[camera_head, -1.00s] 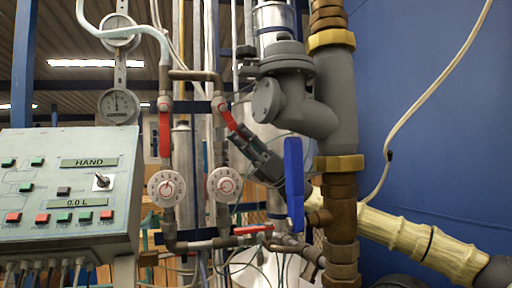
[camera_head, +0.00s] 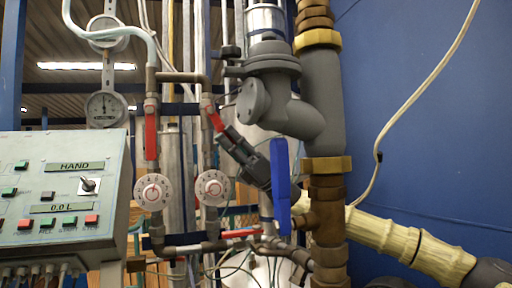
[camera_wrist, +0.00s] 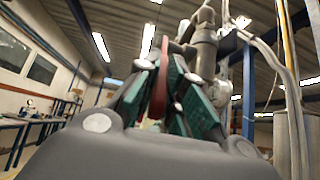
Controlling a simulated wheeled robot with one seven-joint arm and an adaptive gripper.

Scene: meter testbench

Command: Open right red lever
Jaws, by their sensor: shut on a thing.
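The right red lever (camera_head: 215,118) sits on the right-hand thin pipe in the head view, tilted with its lower end to the right. My gripper (camera_head: 229,136) reaches it from the lower right and is shut on its lower end. In the wrist view my gripper (camera_wrist: 160,88) shows green-padded fingers on both sides of the red lever (camera_wrist: 159,85). The fingers hide part of the lever. The left red lever (camera_head: 151,136) hangs straight down on the neighbouring pipe.
A blue lever (camera_head: 281,185) hangs close to the right of my arm. The grey valve body (camera_head: 285,100) is above it. Two white dials (camera_head: 212,188) sit below the red levers. A control panel (camera_head: 65,190) stands at the left.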

